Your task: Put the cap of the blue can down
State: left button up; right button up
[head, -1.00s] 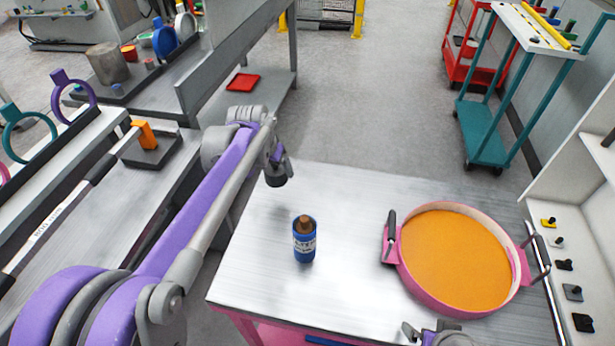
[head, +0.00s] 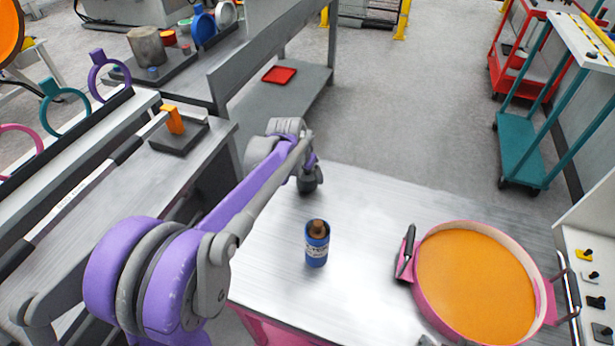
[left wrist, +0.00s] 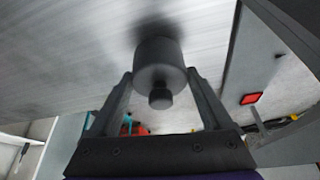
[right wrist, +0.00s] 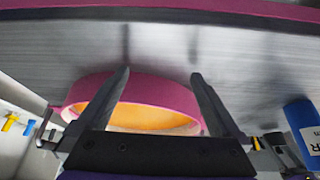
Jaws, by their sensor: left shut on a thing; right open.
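The blue can (head: 317,250) stands upright on the metal table (head: 275,285), its brown top bare. My left gripper (head: 309,170) is at the table's far left part, behind the can. It is shut on the dark grey cap (head: 311,184), a short cylinder with a small knob, which shows between the fingers in the left wrist view (left wrist: 158,65). The cap is low over the table, with a dark shadow beside it; I cannot tell whether it touches. My right gripper (right wrist: 160,76) is open and empty; the can's side shows at the right of its view (right wrist: 302,125).
A pink round pan (head: 427,305) with an orange inside and dark handles stands on the table's right. A grey bench (head: 190,165) with an orange-handled block is at left. The tabletop between can and pan is clear.

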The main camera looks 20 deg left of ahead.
pick_arm(q)
jog(key=shift+f, duration=0.7)
jog(key=shift+f, duration=0.15)
pick_arm(e)
jog(key=shift+f, duration=0.2)
pick_arm(q)
jog(key=o, duration=1.1)
jog(key=shift+c, duration=0.2)
